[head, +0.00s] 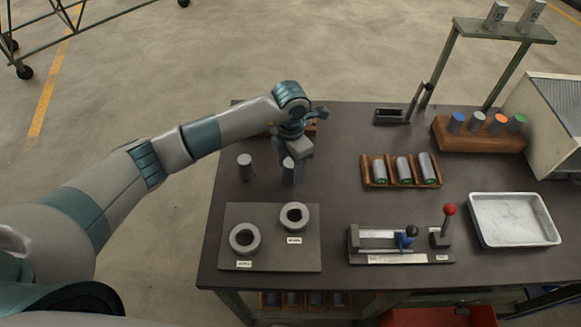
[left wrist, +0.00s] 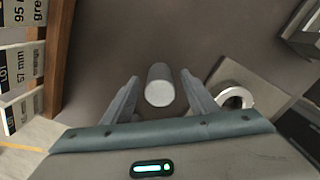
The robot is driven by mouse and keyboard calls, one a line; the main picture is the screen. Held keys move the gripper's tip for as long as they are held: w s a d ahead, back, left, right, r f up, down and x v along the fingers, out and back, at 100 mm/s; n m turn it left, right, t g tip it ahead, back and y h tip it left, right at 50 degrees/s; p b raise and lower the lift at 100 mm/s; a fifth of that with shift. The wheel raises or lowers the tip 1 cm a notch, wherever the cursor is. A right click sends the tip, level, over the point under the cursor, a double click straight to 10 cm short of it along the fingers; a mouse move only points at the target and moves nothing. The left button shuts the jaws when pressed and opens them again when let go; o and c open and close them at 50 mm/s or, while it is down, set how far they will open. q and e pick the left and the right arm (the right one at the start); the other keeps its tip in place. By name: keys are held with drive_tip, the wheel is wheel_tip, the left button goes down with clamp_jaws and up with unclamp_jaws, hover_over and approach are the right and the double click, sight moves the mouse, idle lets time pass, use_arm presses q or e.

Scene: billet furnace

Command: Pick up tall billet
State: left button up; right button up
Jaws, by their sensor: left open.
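A grey cylindrical billet (head: 288,172) stands upright on the dark table, its top partly covered by my left gripper (head: 297,158). In the left wrist view a billet (left wrist: 159,88) shows end-on between the two open fingers of my left gripper (left wrist: 159,78). I see a gap on each side, and the fingers are not closed on it. A second grey billet (head: 245,168) stands upright to the left, clear of the gripper. How their heights compare is hard to tell. My right gripper is in neither view.
A grey plate (head: 270,258) with two ring sockets (head: 244,238) lies in front of the billets. To the right are a wooden rack of billets (head: 374,173), a lever fixture (head: 400,258) and a white tray (head: 484,238). A wooden block (head: 470,138) holds colour-topped cylinders.

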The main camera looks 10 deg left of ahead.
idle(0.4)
use_arm(q)
clamp_jaws()
drive_tip(key=shift+r, duration=0.1)
drive_tip(key=shift+w+r, duration=0.1)
drive_tip(key=shift+r+b, duration=0.85)
drive_tip(key=shift+r, duration=0.05)
drive_tip(key=shift+d+r+b, duration=0.2)
drive_tip(key=shift+r+b, duration=0.15)
drive_tip(key=shift+r, duration=0.2)
drive_tip(key=shift+d+r+b, duration=0.15)
drive_tip(key=shift+r+b, duration=0.15)
drive_tip(key=shift+r, duration=0.2)
drive_tip(key=d+r+b, duration=0.4)
drive_tip(key=d+r, duration=0.3)
drive_tip(key=d, duration=0.4)
drive_tip(key=shift+w+b, duration=0.2)
drive_tip(key=shift+b, duration=0.2)
drive_tip(key=shift+f, duration=0.1)
